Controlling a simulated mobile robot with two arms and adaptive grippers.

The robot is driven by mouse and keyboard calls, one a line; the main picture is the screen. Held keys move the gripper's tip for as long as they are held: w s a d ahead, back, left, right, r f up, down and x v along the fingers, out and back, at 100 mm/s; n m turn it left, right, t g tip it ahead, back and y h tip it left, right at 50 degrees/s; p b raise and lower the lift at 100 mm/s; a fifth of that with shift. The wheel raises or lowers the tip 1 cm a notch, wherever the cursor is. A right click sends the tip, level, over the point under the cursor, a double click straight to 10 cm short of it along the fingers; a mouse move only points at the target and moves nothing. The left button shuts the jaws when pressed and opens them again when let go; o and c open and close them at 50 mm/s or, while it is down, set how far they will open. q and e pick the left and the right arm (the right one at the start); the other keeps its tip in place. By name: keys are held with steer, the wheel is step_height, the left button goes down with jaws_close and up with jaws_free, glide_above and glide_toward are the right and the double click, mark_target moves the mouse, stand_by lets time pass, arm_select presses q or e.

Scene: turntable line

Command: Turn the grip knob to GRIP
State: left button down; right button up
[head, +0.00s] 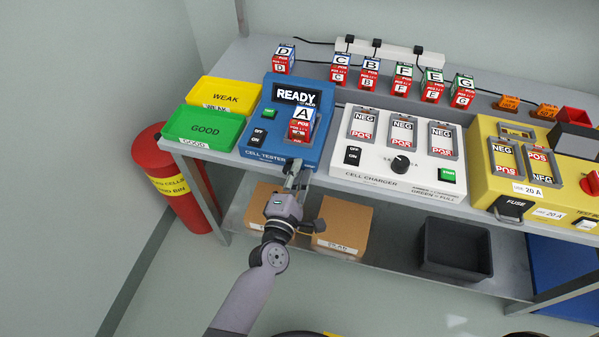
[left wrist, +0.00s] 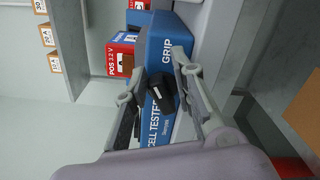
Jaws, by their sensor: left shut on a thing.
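The blue cell tester (head: 246,141) stands on the bench, its screen reading READY and a cell marked A (head: 301,122) upright in its slot. The black grip knob (left wrist: 161,93) is on the tester's front face, with the word GRIP (left wrist: 168,48) printed beside it; a pale mark shows on the knob, but I cannot tell its exact setting. My left gripper (head: 295,173) is at the tester's front edge, shut on the knob, its fingers on both sides of it in the left wrist view (left wrist: 157,75). In the head view the gripper largely hides the knob. My right gripper is not in view.
Left of the tester lie a yellow WEAK tray (head: 246,89) and a green GOOD tray (head: 236,120). The white cell charger (head: 375,186) is close on the right, then a yellow device (head: 480,180). Several cells stand behind. A red bin (head: 166,160) is by the bench's left end.

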arm_select(q)
steer(key=shift+w+a+r, duration=0.2)
steer(key=shift+a+r, duration=0.1)
steer(key=shift+a, duration=0.05)
steer(key=c, duration=1.6)
jaws_free()
steer(key=shift+s, duration=0.15)
steer(key=shift+p+v, duration=0.4)
steer(key=shift+v, duration=9.55)
steer(key=shift+s+d, duration=0.1)
steer(key=shift+d, duration=0.1)
steer(key=v, duration=1.2)
